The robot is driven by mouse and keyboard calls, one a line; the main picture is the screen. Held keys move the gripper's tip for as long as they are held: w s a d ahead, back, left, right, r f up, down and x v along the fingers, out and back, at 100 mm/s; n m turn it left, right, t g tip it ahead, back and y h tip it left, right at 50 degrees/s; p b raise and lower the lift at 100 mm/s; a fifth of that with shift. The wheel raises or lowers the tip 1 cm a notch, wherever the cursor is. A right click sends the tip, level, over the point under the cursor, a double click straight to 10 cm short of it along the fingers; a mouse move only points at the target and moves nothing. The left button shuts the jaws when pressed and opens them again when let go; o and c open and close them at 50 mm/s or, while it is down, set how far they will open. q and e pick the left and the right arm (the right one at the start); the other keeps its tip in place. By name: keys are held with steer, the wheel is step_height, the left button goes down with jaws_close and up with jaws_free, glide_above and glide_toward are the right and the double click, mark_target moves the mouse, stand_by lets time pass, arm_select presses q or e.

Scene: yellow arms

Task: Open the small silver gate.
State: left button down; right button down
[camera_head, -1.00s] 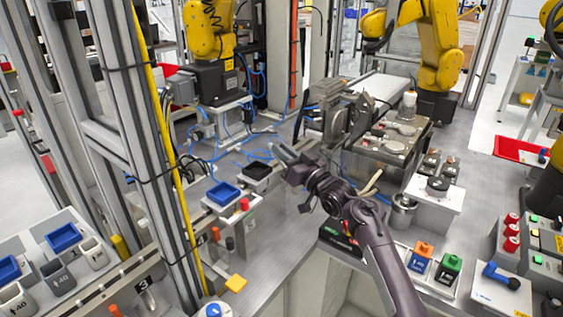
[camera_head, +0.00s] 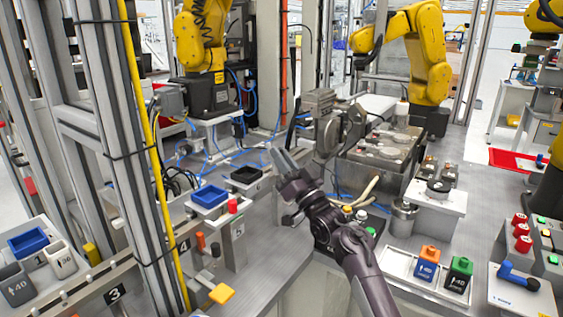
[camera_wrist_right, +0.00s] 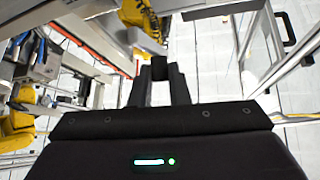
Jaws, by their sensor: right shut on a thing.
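My right gripper (camera_head: 282,160) reaches in from the bottom right of the head view. Its fingers point up and left, between the black tray and the grey machine. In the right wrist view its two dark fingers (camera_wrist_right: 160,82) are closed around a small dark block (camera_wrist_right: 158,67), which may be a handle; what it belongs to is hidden. A silver-framed panel with a black handle (camera_wrist_right: 287,28) stands at the upper right of the wrist view, apart from the fingers; it may be the gate, but I cannot tell. My left gripper is not in view.
A grey machine (camera_head: 327,128) stands close right of my gripper. A black tray (camera_head: 247,175) and a blue tray (camera_head: 209,196) lie to its left. A yellow robot arm (camera_head: 428,55) stands behind. A silver post with a yellow strip (camera_head: 150,150) rises at left.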

steer(key=c, duration=1.4)
jaws_free()
steer(key=shift+o, duration=0.2)
steer(key=s+d, duration=0.8)
steer(key=s, duration=0.2)
steer(key=shift+f, duration=0.4)
steer(key=shift+d, duration=0.1)
